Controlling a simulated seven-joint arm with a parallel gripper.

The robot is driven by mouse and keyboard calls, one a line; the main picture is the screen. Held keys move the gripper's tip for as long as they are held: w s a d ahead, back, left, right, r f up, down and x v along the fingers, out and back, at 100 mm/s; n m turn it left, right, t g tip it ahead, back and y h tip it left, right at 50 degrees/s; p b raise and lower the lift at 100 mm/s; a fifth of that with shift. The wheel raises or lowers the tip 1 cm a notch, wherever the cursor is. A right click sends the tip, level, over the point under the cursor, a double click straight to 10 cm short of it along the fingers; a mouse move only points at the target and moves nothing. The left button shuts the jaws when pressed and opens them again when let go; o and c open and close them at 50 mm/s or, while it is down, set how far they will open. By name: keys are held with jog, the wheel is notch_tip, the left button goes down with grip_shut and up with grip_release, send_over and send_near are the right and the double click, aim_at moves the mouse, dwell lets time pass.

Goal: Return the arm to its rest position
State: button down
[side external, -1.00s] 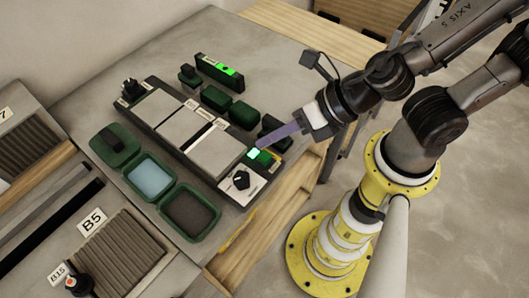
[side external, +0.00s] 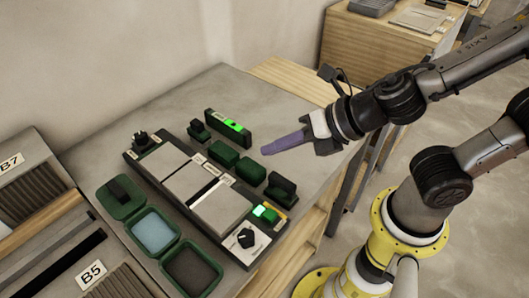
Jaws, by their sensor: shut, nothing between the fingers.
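My gripper (side external: 287,144) is at the centre right of the side view, above the back right part of the grey table (side external: 270,88). Its purple fingers are together with nothing between them, and they point left. The fingers are clear of the tile fixture (side external: 134,157), a dark frame holding grey tiles (side external: 218,209). A dark gap shows between two of the tiles. A knob panel (side external: 249,240) with a lit green button (side external: 265,213) is at the near right end of the fixture.
A level with a green light (side external: 231,126) stands behind the fixture. Green blocks (side external: 224,154) and a dark-handled tool (side external: 281,188) lie below my gripper. Green trays (side external: 193,270) stand in front of the fixture. The back of the table is clear.

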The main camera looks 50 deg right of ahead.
jog(key=d+r+m+h, duration=0.3)
jog(key=d+m, duration=0.6)
jog(key=d+r+m+h, duration=0.3)
jog(key=d+r+m, duration=0.1)
jog(key=d+m, duration=0.45)
jog(key=s+a+f+m+g+y, duration=0.2)
jog(key=s+m+g, duration=0.1)
jog(key=s+m, duration=0.6)
jog(key=m, duration=0.4)
jog(key=shift+s+f+g, duration=0.3)
jog(key=shift+s+f, duration=0.05)
jog(key=shift+s, duration=0.05)
jog(key=shift+m, duration=0.25)
dwell(4.3)
